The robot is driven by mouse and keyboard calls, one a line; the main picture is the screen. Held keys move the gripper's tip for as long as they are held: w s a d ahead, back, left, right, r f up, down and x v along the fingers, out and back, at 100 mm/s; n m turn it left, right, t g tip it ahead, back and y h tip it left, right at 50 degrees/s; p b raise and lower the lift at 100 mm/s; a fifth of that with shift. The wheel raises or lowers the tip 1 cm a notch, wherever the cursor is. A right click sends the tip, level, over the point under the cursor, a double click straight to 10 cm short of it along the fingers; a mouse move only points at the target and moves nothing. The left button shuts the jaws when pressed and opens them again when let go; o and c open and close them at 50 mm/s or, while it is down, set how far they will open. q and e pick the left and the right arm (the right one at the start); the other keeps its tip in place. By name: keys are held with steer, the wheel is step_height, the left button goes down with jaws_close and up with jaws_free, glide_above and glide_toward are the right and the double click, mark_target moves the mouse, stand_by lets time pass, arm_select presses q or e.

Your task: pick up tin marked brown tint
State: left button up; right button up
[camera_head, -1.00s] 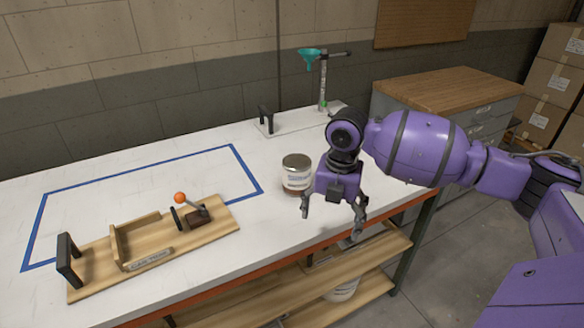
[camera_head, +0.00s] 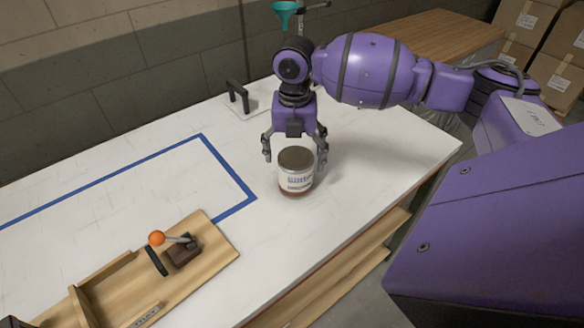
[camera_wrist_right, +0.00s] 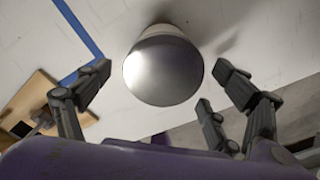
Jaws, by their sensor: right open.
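A tin (camera_head: 297,172) with a grey lid, a white label and a brownish band at its base stands upright on the white table. Its label is too small to read surely. My right gripper (camera_head: 296,155) is open above and behind the tin, with its fingers pointing down on either side of it. In the right wrist view the round lid (camera_wrist_right: 163,70) lies ahead of and between the spread fingers of the gripper (camera_wrist_right: 165,88), and I see no clear contact. My left gripper is not in view.
A wooden fixture (camera_head: 150,270) with an orange-knobbed lever stands at the lower left. Blue tape (camera_head: 225,170) outlines an area on the table (camera_head: 375,150). A black handle (camera_head: 237,95) and a teal funnel (camera_head: 285,12) stand behind.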

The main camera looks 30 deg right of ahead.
steer(key=shift+f, duration=0.4)
steer(key=shift+d+f, duration=0.1)
steer(key=shift+f, duration=0.25)
step_height(320, 180, down, 4)
steer(key=shift+w+d+f, duration=0.1)
steer(key=shift+w, duration=0.05)
steer(key=c, duration=1.4)
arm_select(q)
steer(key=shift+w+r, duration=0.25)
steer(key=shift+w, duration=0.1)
arm_select(e)
steer(key=shift+c, duration=0.7)
steer(key=shift+r, duration=0.2)
